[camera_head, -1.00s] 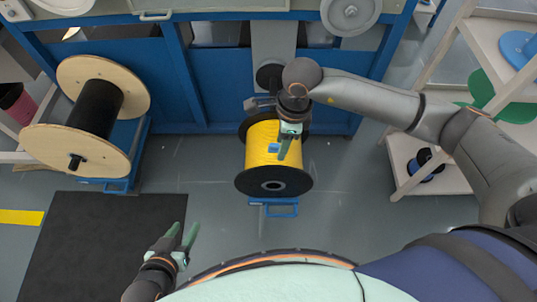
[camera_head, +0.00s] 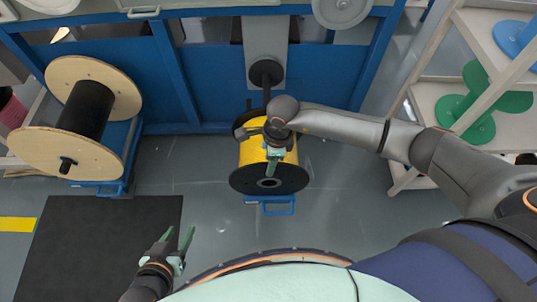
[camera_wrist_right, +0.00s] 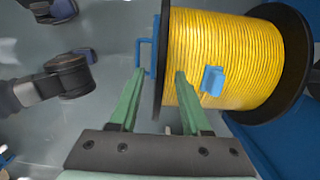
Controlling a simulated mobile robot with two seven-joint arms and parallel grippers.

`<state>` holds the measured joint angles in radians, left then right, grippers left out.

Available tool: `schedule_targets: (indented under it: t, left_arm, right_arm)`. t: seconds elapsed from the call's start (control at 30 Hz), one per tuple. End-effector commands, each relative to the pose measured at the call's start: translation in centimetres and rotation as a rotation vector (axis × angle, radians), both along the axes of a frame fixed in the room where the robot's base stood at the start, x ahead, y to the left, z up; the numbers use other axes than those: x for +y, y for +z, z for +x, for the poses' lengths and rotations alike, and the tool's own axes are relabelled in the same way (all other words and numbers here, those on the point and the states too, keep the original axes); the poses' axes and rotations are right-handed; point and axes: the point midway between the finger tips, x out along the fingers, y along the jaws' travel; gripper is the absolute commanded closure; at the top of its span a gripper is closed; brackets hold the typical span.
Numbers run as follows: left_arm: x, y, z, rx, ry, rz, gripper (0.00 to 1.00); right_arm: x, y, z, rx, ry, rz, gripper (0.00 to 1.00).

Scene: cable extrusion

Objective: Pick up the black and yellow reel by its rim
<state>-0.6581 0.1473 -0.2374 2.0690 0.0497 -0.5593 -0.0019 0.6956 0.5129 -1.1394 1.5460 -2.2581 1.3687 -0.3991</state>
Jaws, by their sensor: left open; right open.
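The reel has black flanges and yellow cable (camera_head: 250,153). It lies on its side on a blue stand (camera_head: 277,206) in front of the blue machine. Its front flange (camera_head: 268,182) faces me. My right gripper (camera_head: 270,172) is open and empty above the reel, over the front flange, and hides part of the cable. In the right wrist view the flange edge (camera_wrist_right: 162,60) appears between the two open green fingers (camera_wrist_right: 159,75); contact cannot be told. A small blue piece (camera_wrist_right: 213,80) sits on the cable. My left gripper (camera_head: 178,239) is open and empty, low and left, away from the reel.
A wooden reel with a black core (camera_head: 85,108) stands at the left. The blue machine (camera_head: 215,85) is behind the yellow reel. Shelves with green reels (camera_head: 480,110) and a blue reel (camera_head: 515,38) stand at the right. A dark mat (camera_head: 100,245) lies on the open floor.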

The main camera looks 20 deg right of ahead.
Motion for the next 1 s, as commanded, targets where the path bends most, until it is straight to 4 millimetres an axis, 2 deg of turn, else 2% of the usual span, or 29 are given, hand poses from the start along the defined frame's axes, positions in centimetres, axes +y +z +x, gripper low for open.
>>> schedule_targets:
  t: [0.13, 0.57, 1.0]
  left_arm:
    - [0.05, -0.04, -0.11, 0.003, 0.001, 0.001, 0.50]
    - [0.07, -0.18, -0.17, 0.005, 0.001, 0.001, 0.50]
    - [0.06, -0.22, -0.16, 0.005, 0.001, 0.001, 0.50]
  right_arm:
    - [0.02, 0.04, -0.02, 0.000, 0.000, 0.000, 0.53]
    - [0.01, 0.07, -0.02, 0.001, 0.000, 0.000, 1.00]
    - [0.00, 0.08, -0.02, 0.001, 0.000, 0.000, 1.00]
